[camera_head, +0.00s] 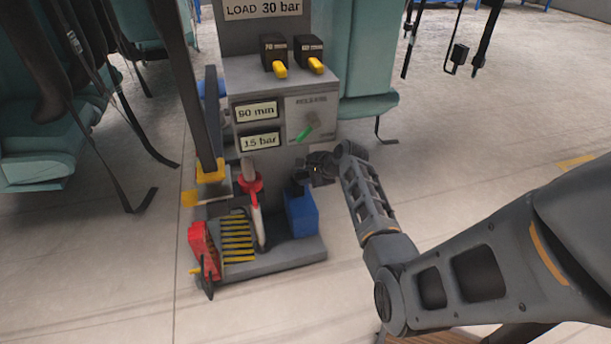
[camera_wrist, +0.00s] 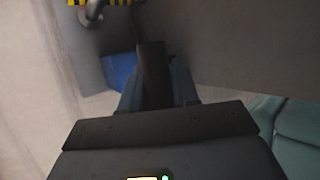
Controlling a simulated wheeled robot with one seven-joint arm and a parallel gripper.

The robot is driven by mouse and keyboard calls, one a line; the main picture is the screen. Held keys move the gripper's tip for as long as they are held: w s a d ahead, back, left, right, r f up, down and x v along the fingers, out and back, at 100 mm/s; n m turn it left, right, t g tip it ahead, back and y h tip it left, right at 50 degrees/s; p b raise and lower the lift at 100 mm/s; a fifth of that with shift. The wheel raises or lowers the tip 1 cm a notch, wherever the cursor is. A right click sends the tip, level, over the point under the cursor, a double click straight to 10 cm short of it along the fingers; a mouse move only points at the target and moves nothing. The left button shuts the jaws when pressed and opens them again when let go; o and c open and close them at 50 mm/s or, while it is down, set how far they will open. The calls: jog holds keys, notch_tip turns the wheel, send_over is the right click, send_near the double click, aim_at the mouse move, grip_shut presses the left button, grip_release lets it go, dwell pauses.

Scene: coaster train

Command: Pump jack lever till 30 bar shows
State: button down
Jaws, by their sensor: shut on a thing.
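The grey stand (camera_head: 268,80) carries a lower plate reading "15 bar" (camera_head: 260,141). A sign above (camera_head: 262,9) reads "LOAD 30 bar". A blue jack body (camera_head: 301,213) sits low on the stand's base. My gripper (camera_head: 314,170) is just above it, beside the stand's right side. In the wrist view my gripper (camera_wrist: 156,92) is shut on a dark upright bar, the jack lever (camera_wrist: 152,70), with the blue body (camera_wrist: 118,70) behind. In the head view the wrist and fingers mostly hide the lever.
A green release handle (camera_head: 307,131) is on the stand close to my gripper. Yellow-tipped switches (camera_head: 280,69) stand on top. A red-collared cylinder (camera_head: 252,190), yellow bars (camera_head: 237,240) and a red part (camera_head: 203,250) are at left.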

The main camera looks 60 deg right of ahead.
jog(key=s+a+f+t+h+b, duration=0.1)
jog(key=s+a+f+b, duration=0.2)
jog(key=f, duration=0.5)
jog(key=shift+s+a+f+n+t+h+b, duration=0.3)
jog(key=shift+s+a+t, duration=0.15)
jog(key=shift+a, duration=0.35)
jog(key=c, duration=1.1)
grip_release()
jog(key=shift+o, duration=0.9)
jog(key=shift+d+r, duration=0.1)
jog(key=shift+r, duration=0.05)
jog(key=shift+r, duration=0.1)
jog(key=p+v, duration=0.3)
jog(key=v, duration=0.4)
jog(key=shift+s+p, duration=0.25)
jog(key=shift+p, duration=0.05)
jog(key=shift+r, duration=0.1)
